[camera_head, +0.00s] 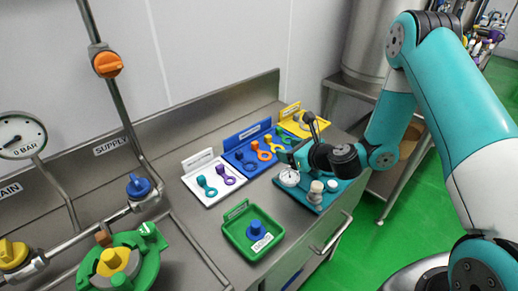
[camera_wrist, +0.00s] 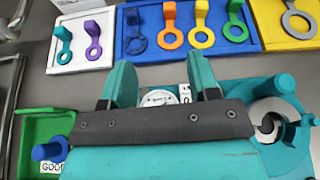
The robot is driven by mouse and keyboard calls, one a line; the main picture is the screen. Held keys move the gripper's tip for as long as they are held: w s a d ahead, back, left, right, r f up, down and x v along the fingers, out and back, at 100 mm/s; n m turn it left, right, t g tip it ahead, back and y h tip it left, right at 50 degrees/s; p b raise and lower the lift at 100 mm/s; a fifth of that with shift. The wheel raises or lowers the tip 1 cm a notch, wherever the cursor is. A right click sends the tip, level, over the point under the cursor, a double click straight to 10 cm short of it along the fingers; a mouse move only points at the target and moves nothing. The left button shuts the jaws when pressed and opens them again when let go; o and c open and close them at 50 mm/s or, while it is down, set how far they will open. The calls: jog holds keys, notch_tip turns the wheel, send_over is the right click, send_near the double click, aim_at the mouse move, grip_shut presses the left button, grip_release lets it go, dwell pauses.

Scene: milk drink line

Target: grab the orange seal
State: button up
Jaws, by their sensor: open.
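The orange seal (camera_head: 262,152), a ring with an upright tab, lies in the blue tray (camera_head: 238,140) on the steel counter. In the wrist view the orange seal (camera_wrist: 171,38) lies between a dark blue seal (camera_wrist: 135,40) and a yellow seal (camera_wrist: 201,38). My gripper (camera_head: 287,158) is above the counter, to the right of the orange seal. In the wrist view its two teal fingers (camera_wrist: 160,78) are apart with nothing held between them, and the orange seal lies beyond the fingertips, apart from them.
A white tray (camera_head: 190,164) with teal and purple seals is left of the blue tray; a yellow tray (camera_head: 290,107) is right. A green tray (camera_head: 231,235) holding a blue part stands nearer. A teal fixture (camera_head: 323,200) with a gauge is under my gripper. Pipes run at left.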

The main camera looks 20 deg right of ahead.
jog(key=shift+d+f+m+h, duration=0.3)
jog(key=shift+d+f+m, duration=0.2)
jog(key=shift+m, duration=0.1)
jog(key=shift+w+f, duration=0.15)
jog(key=shift+w, duration=0.2)
jog(key=p, duration=0.4)
send_near(256, 143)
jog(key=x, duration=0.3)
jog(key=shift+w+f, duration=0.3)
jog(key=p+x, duration=0.2)
jog(key=x, duration=0.1)
jog(key=shift+w+a, duration=0.3)
jog(key=shift+a, duration=0.05)
jog(key=shift+w+a+f+p, duration=0.25)
jog(key=shift+w+f+p, duration=0.05)
jog(key=shift+w, duration=0.3)
jog(key=c, duration=1)
